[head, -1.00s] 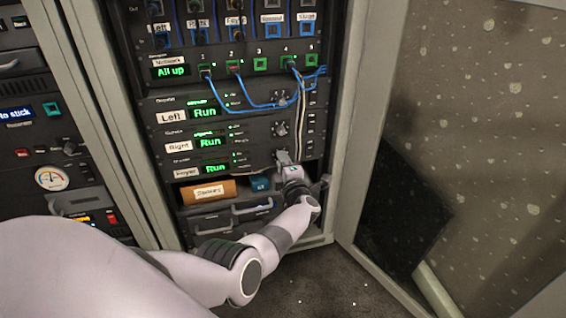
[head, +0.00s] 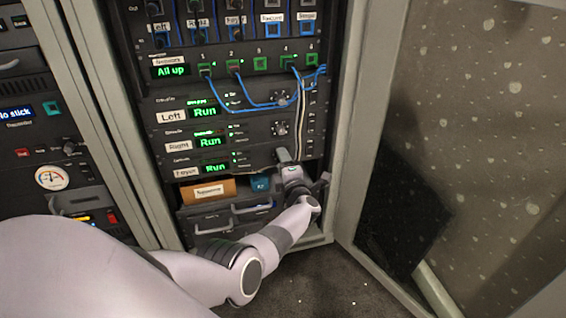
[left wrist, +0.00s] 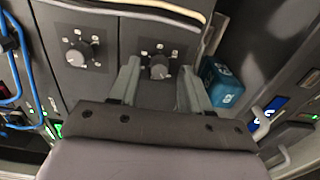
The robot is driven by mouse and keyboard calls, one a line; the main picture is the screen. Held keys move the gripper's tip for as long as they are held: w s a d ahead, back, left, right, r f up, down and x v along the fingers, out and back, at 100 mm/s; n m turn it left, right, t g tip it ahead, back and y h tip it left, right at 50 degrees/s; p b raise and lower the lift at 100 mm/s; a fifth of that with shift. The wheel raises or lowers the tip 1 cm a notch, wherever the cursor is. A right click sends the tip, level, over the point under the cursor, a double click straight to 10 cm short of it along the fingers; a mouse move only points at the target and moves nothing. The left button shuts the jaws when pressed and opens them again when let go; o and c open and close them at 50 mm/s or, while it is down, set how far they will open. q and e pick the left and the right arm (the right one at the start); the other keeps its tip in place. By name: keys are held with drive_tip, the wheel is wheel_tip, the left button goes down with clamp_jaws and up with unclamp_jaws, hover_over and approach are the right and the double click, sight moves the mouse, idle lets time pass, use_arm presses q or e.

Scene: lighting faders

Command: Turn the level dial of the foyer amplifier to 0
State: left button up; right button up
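The foyer amplifier is the lowest of three stacked units in the head view, with its label (head: 186,173) and a green "Run" display (head: 215,168). Its level dial (left wrist: 158,69) is a dark round knob with small white marks around it in the left wrist view. My left gripper (head: 284,156) is at the right end of this unit and hides the dial in the head view. In the left wrist view its two fingers (left wrist: 161,85) stand apart, one on each side of the dial, with gaps visible. I cannot read the dial's setting. My right gripper is not in view.
A neighbouring dial (left wrist: 78,54) sits beside it, on the right amplifier. Blue cables (head: 255,106) and a pale cable (head: 301,115) hang across the rack front. Below are an orange box (head: 208,189), a blue item (head: 261,183) and drawer handles. The rack's door (head: 480,120) stands to the right.

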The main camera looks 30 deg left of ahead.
use_arm(q)
drive_tip(key=p+v, duration=0.3)
drive_tip(key=v, duration=0.4)
drive_tip(key=shift+p, duration=0.4)
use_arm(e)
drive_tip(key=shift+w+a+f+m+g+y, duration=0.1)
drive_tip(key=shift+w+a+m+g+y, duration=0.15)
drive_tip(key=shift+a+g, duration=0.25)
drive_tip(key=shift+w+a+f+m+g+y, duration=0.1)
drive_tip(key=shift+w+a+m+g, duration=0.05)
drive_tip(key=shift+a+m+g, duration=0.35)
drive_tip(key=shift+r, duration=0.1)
